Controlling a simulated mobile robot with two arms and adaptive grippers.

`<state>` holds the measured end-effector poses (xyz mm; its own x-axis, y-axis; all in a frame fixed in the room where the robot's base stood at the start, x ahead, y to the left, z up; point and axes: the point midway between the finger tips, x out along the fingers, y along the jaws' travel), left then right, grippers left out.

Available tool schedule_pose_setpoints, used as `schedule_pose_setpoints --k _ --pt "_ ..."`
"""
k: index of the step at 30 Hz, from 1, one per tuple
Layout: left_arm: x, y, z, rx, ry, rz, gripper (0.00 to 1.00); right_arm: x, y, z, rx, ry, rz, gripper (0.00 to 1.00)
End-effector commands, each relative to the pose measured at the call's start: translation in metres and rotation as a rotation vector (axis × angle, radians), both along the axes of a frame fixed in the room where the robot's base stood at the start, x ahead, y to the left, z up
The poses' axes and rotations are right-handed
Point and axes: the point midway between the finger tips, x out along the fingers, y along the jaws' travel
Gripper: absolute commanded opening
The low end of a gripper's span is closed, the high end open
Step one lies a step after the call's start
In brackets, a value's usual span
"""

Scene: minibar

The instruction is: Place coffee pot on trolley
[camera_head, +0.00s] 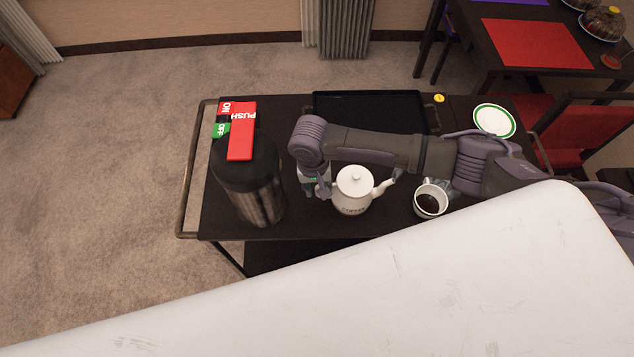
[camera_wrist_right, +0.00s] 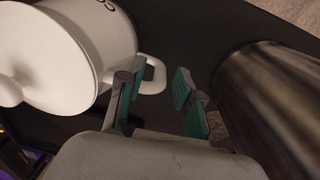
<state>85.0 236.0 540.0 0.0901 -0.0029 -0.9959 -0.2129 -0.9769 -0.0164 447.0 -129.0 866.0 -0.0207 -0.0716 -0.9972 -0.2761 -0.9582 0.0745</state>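The white coffee pot (camera_head: 356,187), marked COFFEE, appears upright on the dark trolley top (camera_head: 300,225), its spout pointing right. My right gripper (camera_head: 314,188) is at the pot's left, on the handle side, partly hidden by my own arm. In the right wrist view the gripper (camera_wrist_right: 157,93) is open, with its green-padded fingers apart. The pot's handle (camera_wrist_right: 155,77) reaches between the fingers, close to the left one; I cannot tell if they touch. The pot body (camera_wrist_right: 75,50) is left of the fingers. My left gripper is not in view.
A large steel dispenser (camera_head: 258,190) with a red PUSH top stands left of the pot; it is close to the right finger in the wrist view (camera_wrist_right: 265,100). A coffee cup (camera_head: 431,199), black tray (camera_head: 370,103) and green-rimmed plate (camera_head: 494,121) are also on the trolley.

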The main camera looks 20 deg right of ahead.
Motion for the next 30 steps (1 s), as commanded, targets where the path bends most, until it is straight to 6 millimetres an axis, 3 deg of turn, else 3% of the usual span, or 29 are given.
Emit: schedule_pose_setpoints --k 5,18,24,30 --pt "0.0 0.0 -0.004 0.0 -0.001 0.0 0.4 0.001 0.002 0.018 0.003 -0.002 0.001 0.35" --pt "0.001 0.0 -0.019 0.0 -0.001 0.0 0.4 0.003 0.008 0.104 0.002 -0.003 0.0 0.35" --pt "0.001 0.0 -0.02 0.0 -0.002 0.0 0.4 0.003 0.009 0.12 0.001 0.0 0.0 0.35" --pt "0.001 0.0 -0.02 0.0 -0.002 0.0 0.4 0.003 0.009 0.122 0.001 0.0 0.0 0.35"
